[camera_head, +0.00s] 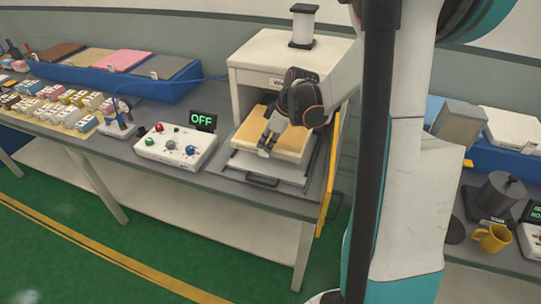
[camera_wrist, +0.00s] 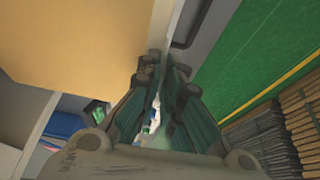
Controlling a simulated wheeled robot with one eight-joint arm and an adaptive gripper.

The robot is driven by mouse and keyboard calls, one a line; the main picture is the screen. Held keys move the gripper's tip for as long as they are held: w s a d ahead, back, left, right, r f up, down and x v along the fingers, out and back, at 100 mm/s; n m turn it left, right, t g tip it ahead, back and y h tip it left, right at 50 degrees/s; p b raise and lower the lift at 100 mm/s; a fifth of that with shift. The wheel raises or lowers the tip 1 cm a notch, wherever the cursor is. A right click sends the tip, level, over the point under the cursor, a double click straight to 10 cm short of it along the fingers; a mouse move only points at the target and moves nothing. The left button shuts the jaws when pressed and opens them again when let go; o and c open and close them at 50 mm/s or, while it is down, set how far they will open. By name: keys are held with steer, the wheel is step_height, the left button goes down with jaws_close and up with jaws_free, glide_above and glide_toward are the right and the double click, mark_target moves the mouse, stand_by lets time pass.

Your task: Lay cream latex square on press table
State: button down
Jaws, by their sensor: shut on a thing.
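The cream latex square (camera_head: 285,139) lies at the opening of the white press, over the pale press table (camera_head: 240,165). My gripper (camera_head: 266,146) reaches down at the front edge of the square and is shut on it. In the wrist view, the fingers (camera_wrist: 162,80) are close together at the square's edge, and the square (camera_wrist: 80,45) fills the upper left. A pale strip of the press table shows beside it. The exact grip line and the square's underside are hidden, so I cannot tell whether it rests fully flat.
The press housing (camera_head: 262,72) stands close behind the square. A control box (camera_head: 176,148) and an OFF display (camera_head: 203,120) are left of it. A yellow panel (camera_head: 328,185) stands at the right. A blue tray (camera_head: 125,80) with coloured sheets is at the back left.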

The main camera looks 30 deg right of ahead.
mark_target(267, 157)
steer(key=shift+f+b, duration=0.85)
steer(key=shift+f, duration=2.45)
steer(key=shift+f, duration=0.15)
steer(key=c, duration=1.8)
jaws_free()
steer(key=p+v, duration=0.3)
steer(key=v, duration=0.9)
steer(key=shift+w+a+r, duration=0.1)
steer(key=shift+r, duration=0.1)
